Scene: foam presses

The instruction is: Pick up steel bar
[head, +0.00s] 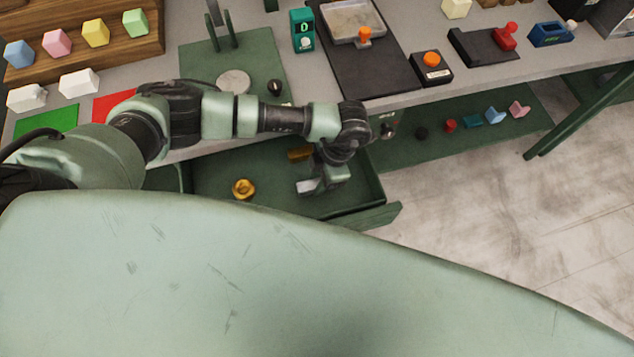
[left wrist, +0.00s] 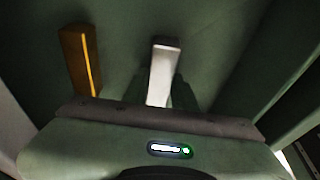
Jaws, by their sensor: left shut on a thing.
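The steel bar (head: 305,187) is a pale, light-grey bar at my left gripper (head: 317,184), low inside the open green drawer in the head view. My left gripper is shut on the steel bar. In the left wrist view the bar (left wrist: 162,72) sticks out beyond the dark edge of the gripper body, over the green drawer floor. I cannot tell whether the bar touches the floor. My right gripper is not in view.
A brass-coloured bar (head: 299,154) and a brass ring-like piece (head: 243,189) lie in the drawer (head: 370,216). The bar also shows in the left wrist view (left wrist: 80,60). The drawer walls surround the gripper. The worktop above holds a black press (head: 360,70) and coloured blocks.

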